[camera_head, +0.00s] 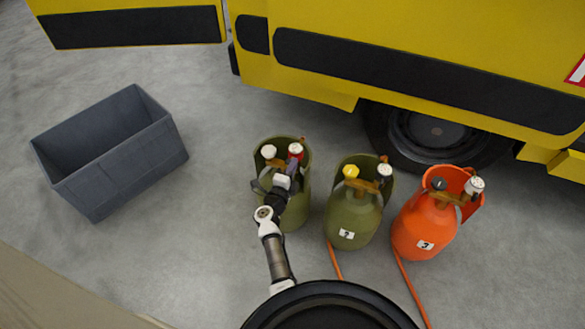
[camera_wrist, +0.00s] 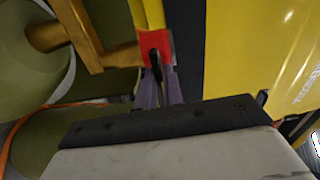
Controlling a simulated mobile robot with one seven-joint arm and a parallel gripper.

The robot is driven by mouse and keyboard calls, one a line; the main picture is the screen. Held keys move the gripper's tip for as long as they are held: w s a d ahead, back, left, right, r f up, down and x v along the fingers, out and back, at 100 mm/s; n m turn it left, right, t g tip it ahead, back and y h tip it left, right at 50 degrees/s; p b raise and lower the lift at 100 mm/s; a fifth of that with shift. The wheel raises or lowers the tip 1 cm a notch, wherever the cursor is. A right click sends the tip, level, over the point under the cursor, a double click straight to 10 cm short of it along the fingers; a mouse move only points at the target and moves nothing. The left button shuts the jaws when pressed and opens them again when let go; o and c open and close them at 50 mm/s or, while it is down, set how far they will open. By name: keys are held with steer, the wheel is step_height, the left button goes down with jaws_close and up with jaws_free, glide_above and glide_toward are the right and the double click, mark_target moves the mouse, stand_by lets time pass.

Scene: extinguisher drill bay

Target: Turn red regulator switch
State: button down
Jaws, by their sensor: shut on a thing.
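The red regulator switch (camera_head: 296,148) is on top of the left green gas cylinder (camera_head: 297,216). It shows in the wrist view as a red block (camera_wrist: 155,45) at my fingertips. My gripper (camera_head: 292,167) reaches down over this cylinder, and its two grey-purple fingers (camera_wrist: 160,80) are shut on the red switch. The fingers and a small dark part cover some of the switch, so its turned angle cannot be told. A brass fitting (camera_wrist: 95,45) shows left of the switch in the wrist view. The cylinder stands upright.
A second green cylinder (camera_head: 352,222) and an orange cylinder (camera_head: 424,232) stand to the right, with orange hoses (camera_head: 412,293) on the floor. A yellow vehicle (camera_head: 400,45) is behind. An open grey bin (camera_head: 125,172) stands left, with clear floor between.

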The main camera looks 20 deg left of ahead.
steer(key=shift+m, duration=0.3)
stand_by(0.4)
steer(key=c, duration=1.5)
jaws_free()
steer(key=shift+s, duration=0.1)
steer(key=s+p, duration=0.2)
steer(key=s, duration=0.4)
steer(key=s+p, duration=0.2)
steer(key=s, duration=0.5)
steer(key=shift+s+a, duration=0.2)
steer(key=shift+s, duration=0.1)
